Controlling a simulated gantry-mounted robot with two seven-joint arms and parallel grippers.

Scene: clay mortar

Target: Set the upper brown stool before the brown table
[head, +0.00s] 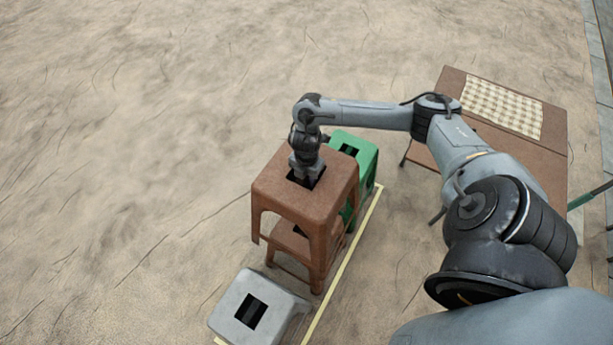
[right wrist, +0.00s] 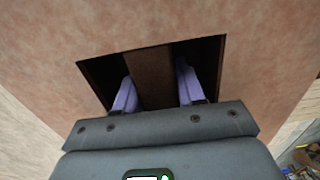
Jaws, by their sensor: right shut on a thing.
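The upper brown stool (head: 278,192) stands upright on a lower brown stool (head: 288,241) in the head view. My right gripper (head: 306,178) reaches down into the slot in the upper stool's seat. In the right wrist view, the fingers (right wrist: 155,95) of my right gripper are on either side of the brown bar in the middle of that slot (right wrist: 152,70), shut on it. The brown table (head: 543,160) is at the right, partly hidden behind my right arm. My left gripper is not in view.
A green stool (head: 366,152) stands just behind the brown stack, and a grey stool (head: 262,292) stands in front of it. A yellow strip (head: 343,262) runs along the ground beside them. A checked cloth (head: 502,107) lies on the table. The ground at left is clear.

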